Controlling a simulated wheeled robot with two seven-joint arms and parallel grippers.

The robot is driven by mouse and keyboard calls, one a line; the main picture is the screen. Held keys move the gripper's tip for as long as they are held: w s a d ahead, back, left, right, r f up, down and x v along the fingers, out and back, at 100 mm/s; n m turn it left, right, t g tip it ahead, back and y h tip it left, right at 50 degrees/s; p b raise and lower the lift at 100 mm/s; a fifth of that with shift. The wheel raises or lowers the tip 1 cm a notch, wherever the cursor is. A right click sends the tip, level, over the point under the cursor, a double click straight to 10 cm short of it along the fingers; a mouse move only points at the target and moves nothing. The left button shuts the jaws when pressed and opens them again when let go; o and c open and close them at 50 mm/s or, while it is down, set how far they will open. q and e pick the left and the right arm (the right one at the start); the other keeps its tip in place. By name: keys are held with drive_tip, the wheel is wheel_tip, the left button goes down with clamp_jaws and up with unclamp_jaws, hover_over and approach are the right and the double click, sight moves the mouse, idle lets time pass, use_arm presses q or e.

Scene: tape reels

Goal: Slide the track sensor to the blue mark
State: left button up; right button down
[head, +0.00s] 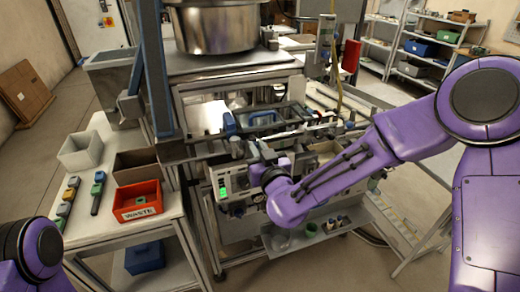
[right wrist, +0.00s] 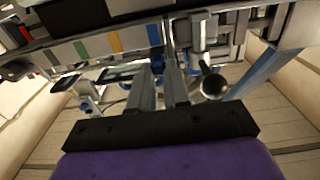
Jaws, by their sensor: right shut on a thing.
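My right gripper (right wrist: 161,72) is at the front of the machine. Its two grey fingers are close together and shut on what looks like the grey track sensor (right wrist: 182,34). In the right wrist view the blue mark (right wrist: 153,35) is on the rail just left of the sensor, a small gap apart. An orange mark (right wrist: 115,43) and a green mark (right wrist: 81,50) lie farther left. In the head view my right gripper (head: 260,158) is partly hidden by my wrist, and the sensor cannot be made out. My left gripper is out of view.
A side table at left holds a red waste bin (head: 138,202), a brown bin (head: 135,165), a white bin (head: 81,150) and several small blocks. A dark round-ended cylinder (right wrist: 213,82) is close to the right of my fingers. A steel pot (head: 215,25) is above the machine.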

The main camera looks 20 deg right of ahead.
drive_tip(key=c, duration=1.1)
unclamp_jaws()
drive_tip(key=shift+a, duration=0.3)
drive_tip(key=s+p, duration=0.3)
drive_tip(key=s, duration=0.2)
drive_tip(key=s+p, duration=0.4)
drive_tip(key=s, duration=0.1)
drive_tip(key=shift+s+d+p, duration=0.2)
drive_tip(key=shift+s+p, duration=0.1)
